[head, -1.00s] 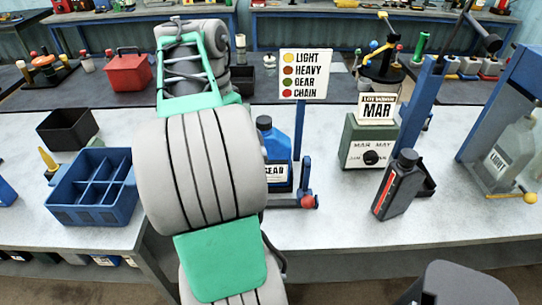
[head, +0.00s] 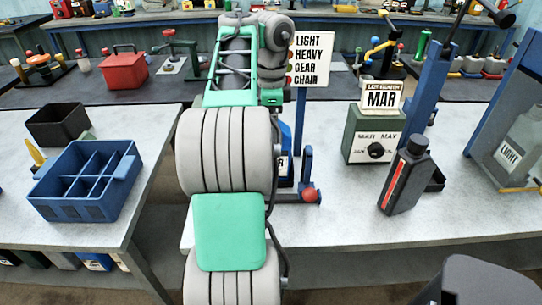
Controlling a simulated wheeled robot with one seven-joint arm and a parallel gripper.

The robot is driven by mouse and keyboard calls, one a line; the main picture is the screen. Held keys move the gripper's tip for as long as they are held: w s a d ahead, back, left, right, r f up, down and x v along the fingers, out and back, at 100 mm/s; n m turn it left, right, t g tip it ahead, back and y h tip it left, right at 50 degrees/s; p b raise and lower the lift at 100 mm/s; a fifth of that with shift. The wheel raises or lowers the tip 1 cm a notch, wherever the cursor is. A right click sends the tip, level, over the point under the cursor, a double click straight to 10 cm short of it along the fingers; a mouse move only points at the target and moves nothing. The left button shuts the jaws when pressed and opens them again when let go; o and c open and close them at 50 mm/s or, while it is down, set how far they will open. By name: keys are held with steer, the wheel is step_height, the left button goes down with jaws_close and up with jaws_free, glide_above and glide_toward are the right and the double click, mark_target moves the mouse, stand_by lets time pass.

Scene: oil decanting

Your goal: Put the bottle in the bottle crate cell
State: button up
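The blue bottle crate (head: 122,183) with several empty-looking cells stands on the left bench. A dark bottle with a red stripe (head: 405,178) stands on the right bench, tilted in the picture, beside a small black tray (head: 436,181). A blue bottle (head: 284,171) is mostly hidden behind my arm. A clear bottle labelled LIGHT (head: 518,146) is in the blue stand at the far right. Which bottle the task means cannot be told. My arm reaches away from the camera between the crate and the dark bottle; my gripper is hidden or out of sight.
A sign (head: 310,60) reads LIGHT, HEAVY, GEAR, CHAIN. A green box with a dial (head: 375,135) stands behind the dark bottle, and a black bin (head: 60,122) behind the crate. A gap separates the two benches. The right bench's front is clear.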

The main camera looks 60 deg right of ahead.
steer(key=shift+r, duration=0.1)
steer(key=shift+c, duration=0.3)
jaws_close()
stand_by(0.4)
